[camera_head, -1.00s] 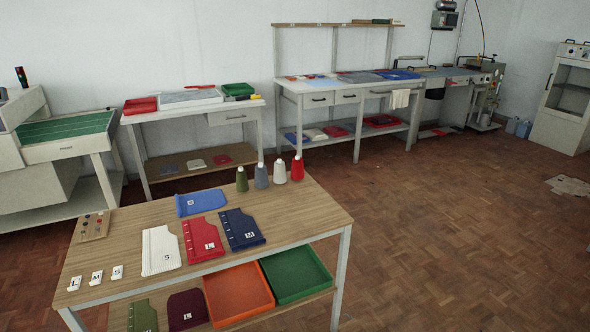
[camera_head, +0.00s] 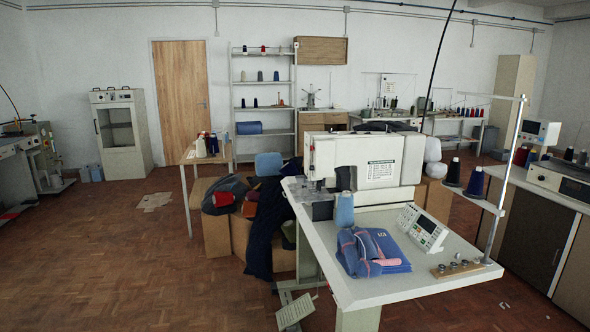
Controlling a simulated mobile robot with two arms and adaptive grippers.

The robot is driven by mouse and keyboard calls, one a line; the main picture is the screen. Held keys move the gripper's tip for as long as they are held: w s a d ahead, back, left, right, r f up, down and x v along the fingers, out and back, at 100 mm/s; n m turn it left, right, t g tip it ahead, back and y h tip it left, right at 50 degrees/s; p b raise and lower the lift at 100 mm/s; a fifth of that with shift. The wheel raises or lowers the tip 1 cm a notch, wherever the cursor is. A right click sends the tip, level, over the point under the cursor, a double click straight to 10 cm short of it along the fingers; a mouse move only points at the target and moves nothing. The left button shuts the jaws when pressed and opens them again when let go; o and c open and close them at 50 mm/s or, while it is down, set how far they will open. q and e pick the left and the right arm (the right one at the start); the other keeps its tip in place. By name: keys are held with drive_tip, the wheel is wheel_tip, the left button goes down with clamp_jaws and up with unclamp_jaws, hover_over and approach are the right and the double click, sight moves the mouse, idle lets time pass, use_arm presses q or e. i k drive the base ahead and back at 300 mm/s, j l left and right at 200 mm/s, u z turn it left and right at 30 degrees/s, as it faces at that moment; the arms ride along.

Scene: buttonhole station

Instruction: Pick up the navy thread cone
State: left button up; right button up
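A navy cone (camera_head: 475,182) stands on the thread stand at the right of the sewing machine (camera_head: 368,160). A darker, nearly black cone (camera_head: 453,171) stands just left of it. More small dark cones (camera_head: 255,102) sit on the metal shelf at the back wall; their exact colour is hard to tell. A dark blue cone-like item (camera_head: 214,143) stands among pale ones on the small wooden table. Neither of my grippers is in view.
The machine table (camera_head: 400,284) fills the front right, with a light blue cone (camera_head: 345,209) and folded blue garments (camera_head: 362,252). A low brown box (camera_head: 216,233) with dark cloth stands left of it.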

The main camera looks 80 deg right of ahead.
sight(474, 187)
drive_tip(key=z, duration=3.6)
drive_tip(key=i+j+u, duration=0.2)
drive_tip(key=i, duration=0.25)
drive_tip(key=i+u, duration=0.2)
drive_tip(key=i, duration=0.25)
